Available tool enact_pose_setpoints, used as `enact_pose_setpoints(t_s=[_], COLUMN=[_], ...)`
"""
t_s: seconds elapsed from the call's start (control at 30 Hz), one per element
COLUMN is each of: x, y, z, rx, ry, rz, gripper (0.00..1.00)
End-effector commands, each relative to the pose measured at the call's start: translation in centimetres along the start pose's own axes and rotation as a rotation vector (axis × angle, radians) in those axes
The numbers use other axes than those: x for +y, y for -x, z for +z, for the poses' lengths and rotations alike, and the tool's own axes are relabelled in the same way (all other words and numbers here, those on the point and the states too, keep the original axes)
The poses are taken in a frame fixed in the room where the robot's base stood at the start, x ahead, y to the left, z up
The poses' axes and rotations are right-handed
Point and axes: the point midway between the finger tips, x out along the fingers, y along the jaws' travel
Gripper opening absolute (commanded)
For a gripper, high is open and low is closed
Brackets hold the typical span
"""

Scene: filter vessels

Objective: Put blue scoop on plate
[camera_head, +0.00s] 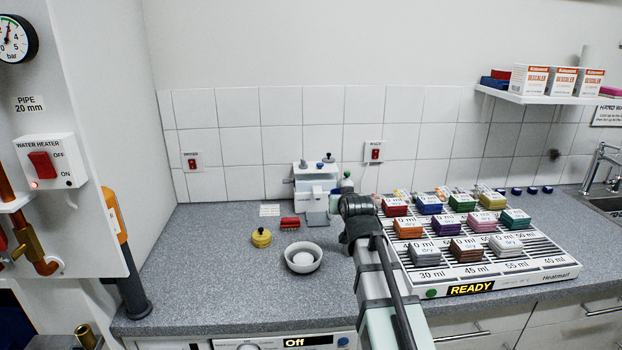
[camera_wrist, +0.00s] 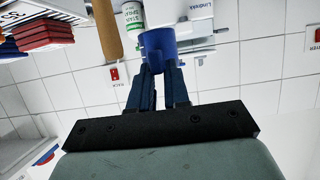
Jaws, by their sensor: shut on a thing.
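The blue scoop (camera_wrist: 158,44) shows in the wrist view as a rounded blue piece at the fingertips. My gripper (camera_wrist: 161,76) is shut on it, with the two dark fingers close together. In the head view my arm reaches over the counter, and its dark wrist hides the fingers and the scoop. I cannot single out the plate for sure. A small grey square plate (camera_head: 317,219) lies in front of a white appliance (camera_head: 316,185), left of my wrist. A pale round dish (camera_head: 304,257) with a white raised middle stands nearer on the counter.
A yellow lidded pot (camera_head: 261,238) and a red block (camera_head: 289,223) stand left of my arm. A rack (camera_head: 553,264) with several coloured blocks fills the right. A tan rod (camera_wrist: 107,30) is close to the scoop in the wrist view. The left counter is clear.

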Motion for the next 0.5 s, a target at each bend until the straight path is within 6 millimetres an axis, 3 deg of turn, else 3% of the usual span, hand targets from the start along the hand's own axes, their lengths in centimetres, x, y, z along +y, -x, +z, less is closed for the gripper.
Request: enact_pose_setpoints(t_s=[0.5], x=[-2.5], y=[-0.7], z=[2.1], rx=[0.002], ry=[0.003], rz=[-0.009], gripper=[0.00])
